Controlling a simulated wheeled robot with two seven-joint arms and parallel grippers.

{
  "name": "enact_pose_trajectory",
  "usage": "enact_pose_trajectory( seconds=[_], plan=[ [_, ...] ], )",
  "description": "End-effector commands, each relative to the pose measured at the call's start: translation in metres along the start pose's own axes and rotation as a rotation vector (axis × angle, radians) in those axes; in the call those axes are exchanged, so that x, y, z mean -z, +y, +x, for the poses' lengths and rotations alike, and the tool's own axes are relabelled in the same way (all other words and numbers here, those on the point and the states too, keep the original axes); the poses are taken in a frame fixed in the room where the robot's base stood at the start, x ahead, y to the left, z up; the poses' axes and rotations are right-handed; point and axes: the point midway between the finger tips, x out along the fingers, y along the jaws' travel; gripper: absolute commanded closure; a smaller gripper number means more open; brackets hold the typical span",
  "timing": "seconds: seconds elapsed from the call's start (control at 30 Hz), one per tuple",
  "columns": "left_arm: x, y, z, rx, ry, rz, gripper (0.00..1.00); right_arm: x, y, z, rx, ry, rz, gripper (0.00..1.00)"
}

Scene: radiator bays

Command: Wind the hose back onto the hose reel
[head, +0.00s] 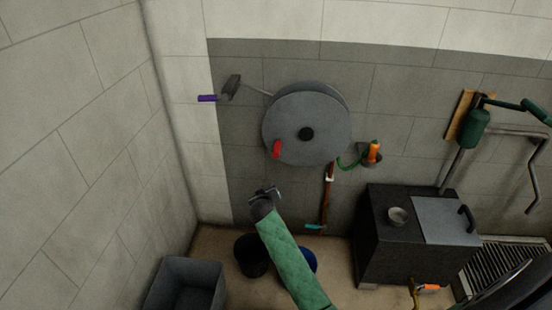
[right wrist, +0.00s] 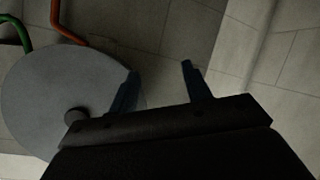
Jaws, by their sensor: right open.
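The hose reel (head: 310,107) is a large grey disc on the wall with a dark hub (head: 306,134) and a red crank handle (head: 276,149) at its lower left. A short green hose (head: 347,165) runs from under the reel to an orange nozzle (head: 374,150) at a wall holder. The hose also shows in the right wrist view (right wrist: 18,28). My right gripper (head: 265,191) is open and empty, below and left of the handle; its fingers (right wrist: 158,78) are apart. My left gripper is out of view.
A red-brown pipe (head: 328,190) with a teal lever (head: 314,226) runs below the reel. A purple-handled brush (head: 208,98) hangs left. A dark box (head: 380,235) stands right, a grey bin (head: 185,285) lower left, and a black bucket (head: 250,258) behind my arm.

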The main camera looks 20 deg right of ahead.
Motion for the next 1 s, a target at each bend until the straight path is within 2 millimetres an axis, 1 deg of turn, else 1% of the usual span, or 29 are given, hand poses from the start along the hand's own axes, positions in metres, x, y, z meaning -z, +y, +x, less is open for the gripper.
enact_pose_trajectory(
  seconds=[0.03, 0.1, 0.2, 0.3, 0.37, 0.43, 0.57, 0.77, 0.87, 1.0],
  plan=[
    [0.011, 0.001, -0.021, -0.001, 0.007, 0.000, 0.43, 0.015, 0.016, -0.001, -0.052, 0.040, 0.010, 0.51],
    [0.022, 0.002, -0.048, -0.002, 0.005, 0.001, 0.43, 0.029, 0.036, -0.005, -0.117, 0.090, 0.023, 0.51],
    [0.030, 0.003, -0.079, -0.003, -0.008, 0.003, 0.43, 0.046, 0.058, -0.012, -0.191, 0.161, 0.045, 0.51],
    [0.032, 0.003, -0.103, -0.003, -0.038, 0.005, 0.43, 0.062, 0.073, -0.019, -0.243, 0.233, 0.076, 0.51],
    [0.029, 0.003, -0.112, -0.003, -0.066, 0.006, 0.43, 0.070, 0.078, -0.024, -0.262, 0.275, 0.098, 0.51],
    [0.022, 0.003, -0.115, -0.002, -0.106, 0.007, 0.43, 0.076, 0.081, -0.026, -0.271, 0.311, 0.128, 0.51],
    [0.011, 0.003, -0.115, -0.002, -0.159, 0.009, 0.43, 0.080, 0.081, -0.028, -0.257, 0.346, 0.204, 0.51],
    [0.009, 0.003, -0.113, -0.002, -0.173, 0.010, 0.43, 0.082, 0.080, -0.026, -0.240, 0.359, 0.274, 0.51],
    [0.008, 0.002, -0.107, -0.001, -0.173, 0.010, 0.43, 0.084, 0.082, -0.021, -0.239, 0.359, 0.278, 0.51],
    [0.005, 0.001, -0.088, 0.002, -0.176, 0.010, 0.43, 0.089, 0.086, -0.009, -0.240, 0.358, 0.275, 0.51]
  ],
)
